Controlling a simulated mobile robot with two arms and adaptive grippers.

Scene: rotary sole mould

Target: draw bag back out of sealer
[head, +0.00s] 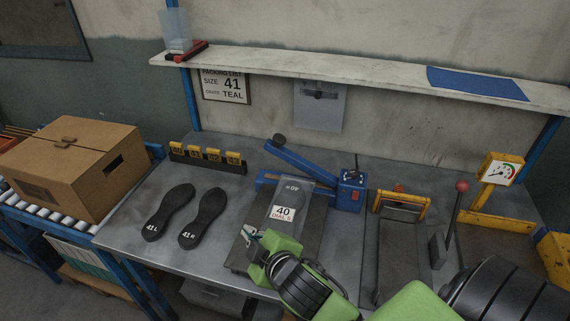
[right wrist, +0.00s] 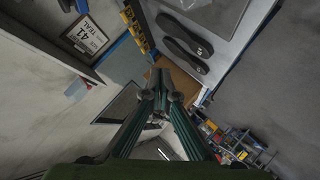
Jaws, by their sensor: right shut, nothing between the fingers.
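The clear bag (head: 283,213) holds a dark sole and carries a white label reading 40. It lies on the dark plate in front of the blue sealer (head: 351,191), its far end across the sealer's low blue bar. The sealer's long blue arm (head: 303,160) is raised at a slant above that end. My right gripper (head: 249,231) is shut and empty, at the near left of the bag; whether it touches the bag I cannot tell. Its closed fingers show in the right wrist view (right wrist: 160,92), pointing away from the bag. My left gripper is not in view.
Two dark soles (head: 203,218) marked 41 lie left of the plate. A rack with yellow tags (head: 207,157) stands behind them. A cardboard box (head: 70,165) sits on rollers at left. A yellow-topped frame (head: 402,204) and red-knobbed lever (head: 457,210) stand at right.

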